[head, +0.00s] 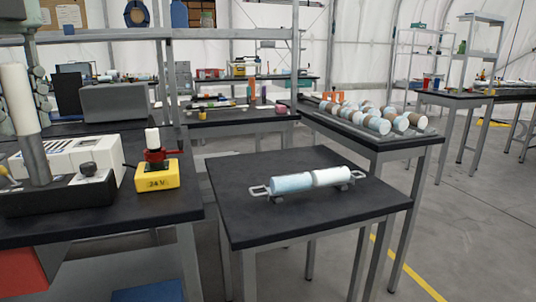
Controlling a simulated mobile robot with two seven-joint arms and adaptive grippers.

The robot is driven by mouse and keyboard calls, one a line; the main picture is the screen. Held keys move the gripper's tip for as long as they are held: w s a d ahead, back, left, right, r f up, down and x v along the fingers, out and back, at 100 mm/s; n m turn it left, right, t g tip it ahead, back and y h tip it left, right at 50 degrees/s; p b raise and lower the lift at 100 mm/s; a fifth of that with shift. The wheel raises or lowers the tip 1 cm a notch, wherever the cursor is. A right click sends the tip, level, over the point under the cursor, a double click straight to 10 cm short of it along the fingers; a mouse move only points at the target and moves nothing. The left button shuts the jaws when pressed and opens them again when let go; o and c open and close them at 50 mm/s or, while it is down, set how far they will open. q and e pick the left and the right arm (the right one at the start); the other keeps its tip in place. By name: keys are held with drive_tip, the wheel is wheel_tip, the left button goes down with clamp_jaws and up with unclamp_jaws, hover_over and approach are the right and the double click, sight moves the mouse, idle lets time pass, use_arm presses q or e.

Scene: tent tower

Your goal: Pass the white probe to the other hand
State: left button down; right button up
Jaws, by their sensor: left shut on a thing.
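The white probe (16,98) stands nearly upright at the left edge of the head view, leaning a little. It has a thick white upper part and a grey lower part. My left gripper (28,112) comes down from the top left and is shut on the white upper part, which hides some of its fingers. The probe's grey lower end overlaps a black base with a knob (88,169); I cannot tell whether it touches it. My right gripper is not in view.
A yellow block (157,176) with a red and white top stands on the left table's right side. A white-and-blue cylinder on a holder (310,179) lies on the middle table (290,222). Several cylinders (375,117) lie on the table behind. Floor is open at right.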

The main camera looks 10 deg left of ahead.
use_arm(q)
drive_tip(key=s+a+f+m, duration=0.1)
drive_tip(key=a+f+m, duration=0.3)
drive_tip(key=f+m, duration=0.4)
drive_tip(key=s+a+f+m, duration=0.1)
drive_tip(key=a+f+m, duration=0.45)
drive_tip(key=f, duration=0.55)
drive_tip(key=w+d+f+m, duration=0.4)
drive_tip(key=d+f+m, duration=0.4)
drive_tip(key=f+m, duration=0.35)
drive_tip(key=w+d+f+m, duration=0.2)
drive_tip(key=w+d+m, duration=0.1)
drive_tip(key=d+m, duration=0.8)
drive_tip(key=w+d+f+m, duration=0.3)
drive_tip(key=d+m, duration=0.9)
drive_tip(key=m, duration=0.2)
drive_tip(key=shift+w+m, duration=0.3)
